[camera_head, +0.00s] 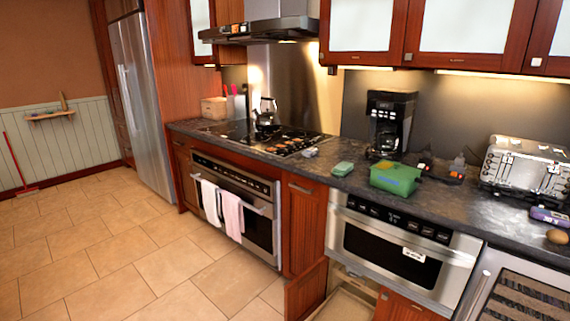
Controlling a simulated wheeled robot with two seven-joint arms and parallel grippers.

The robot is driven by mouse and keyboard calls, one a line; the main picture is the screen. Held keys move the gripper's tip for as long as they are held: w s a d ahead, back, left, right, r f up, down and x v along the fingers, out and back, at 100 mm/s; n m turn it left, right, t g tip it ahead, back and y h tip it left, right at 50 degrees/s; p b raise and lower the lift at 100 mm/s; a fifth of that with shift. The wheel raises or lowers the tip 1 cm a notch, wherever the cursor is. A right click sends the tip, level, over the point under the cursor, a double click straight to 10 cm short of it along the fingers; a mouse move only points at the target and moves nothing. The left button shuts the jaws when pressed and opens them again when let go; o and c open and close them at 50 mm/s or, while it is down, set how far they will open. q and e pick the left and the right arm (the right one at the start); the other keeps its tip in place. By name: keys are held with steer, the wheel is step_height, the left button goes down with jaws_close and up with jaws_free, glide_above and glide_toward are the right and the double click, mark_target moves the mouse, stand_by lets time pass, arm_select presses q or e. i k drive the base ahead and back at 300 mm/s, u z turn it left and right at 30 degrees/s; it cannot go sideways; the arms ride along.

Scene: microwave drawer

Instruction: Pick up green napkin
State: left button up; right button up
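A small, flat green item (343,169), which looks like the folded green napkin, lies on the dark countertop (330,184) near its front edge. It sits between the stovetop and a larger green open container (396,178). The container holds something blue, and its other contents are too small to make out. The napkin and the container are apart. Neither of my grippers shows in the head view.
A coffee maker (390,122) stands behind the container. A toaster (524,168) is at the right, and a kettle (266,113) is on the stovetop (270,140). Below, a cabinet door (307,290) stands open beneath the microwave (397,249). The tiled floor (110,258) at left is clear.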

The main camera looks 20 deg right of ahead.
mark_target(342, 169)
steer(key=u, duration=0.8)
steer(key=i, duration=2.05)
steer(key=z, duration=0.25)
